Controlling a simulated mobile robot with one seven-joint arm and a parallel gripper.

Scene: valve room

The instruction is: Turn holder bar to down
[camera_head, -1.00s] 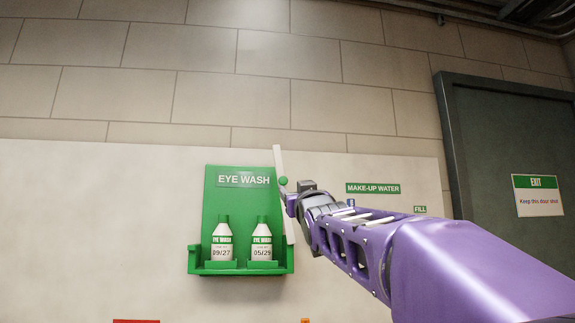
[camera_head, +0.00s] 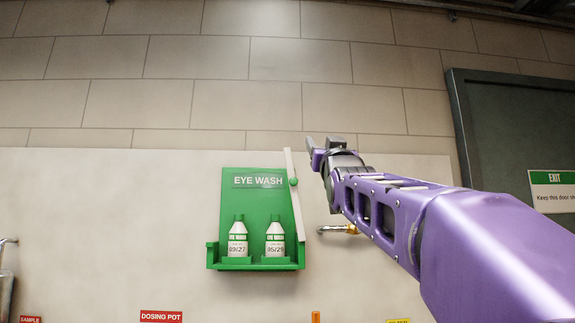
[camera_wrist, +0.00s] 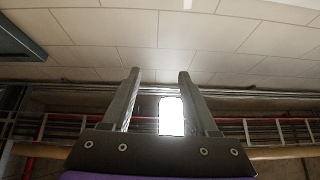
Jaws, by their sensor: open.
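The green eye wash holder (camera_head: 230,205) hangs on the wall and carries two white bottles with green caps, one (camera_head: 238,237) left and one (camera_head: 275,237) right. The white holder bar (camera_head: 297,210) runs nearly upright along its right edge, its top leaning a little left. A green round pivot (camera_head: 293,182) sits on the bar. My gripper (camera_head: 314,148) appears just right of the bar's upper end, apart from it in the picture. How far it is from the wall is unclear. In the wrist view my gripper (camera_wrist: 157,75) is open, with nothing between its fingers.
A brass and metal valve fitting (camera_head: 340,229) shows on the wall right of the holder, below my arm. A dark door (camera_head: 510,130) with an exit sign (camera_head: 553,190) stands at right. In the wrist view are pipes, railings and a bright light (camera_wrist: 172,115).

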